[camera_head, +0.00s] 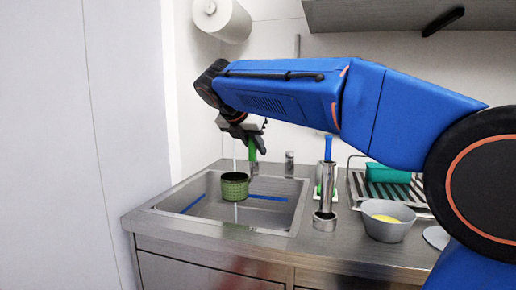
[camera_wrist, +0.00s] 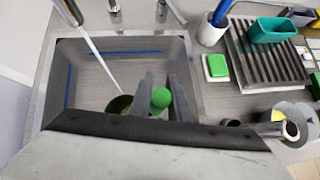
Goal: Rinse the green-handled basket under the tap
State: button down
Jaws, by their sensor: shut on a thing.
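The basket (camera_head: 234,187) is a green mesh cup hanging upright over the sink, above its floor. Its green handle (camera_head: 252,149) rises into my gripper (camera_head: 254,137), which is shut on it. In the wrist view the round green handle end (camera_wrist: 161,98) sits between the fingers, and part of the basket (camera_wrist: 118,104) shows behind them. A stream of water (camera_wrist: 98,58) falls from the dark tap spout (camera_wrist: 70,12) into the basket. In the head view water also runs out below it. My arm hides the tap there.
The steel sink (camera_head: 290,207) has blue strips inside. To its right stand a metal cylinder with a blue handle (camera_head: 328,148), a grey bowl with yellow contents (camera_head: 387,231), and a drying rack (camera_head: 416,200) with a teal tub (camera_head: 386,173). A green sponge (camera_wrist: 216,66) lies beside the sink.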

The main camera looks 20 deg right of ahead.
jog(key=w+f, duration=0.2)
jog(key=w, duration=0.7)
jog(key=shift+d, duration=0.35)
dwell(0.3)
jog(key=shift+d+r, duration=0.1)
jog(key=shift+d, duration=0.5)
dwell(0.4)
jog(key=shift+a, duration=0.6)
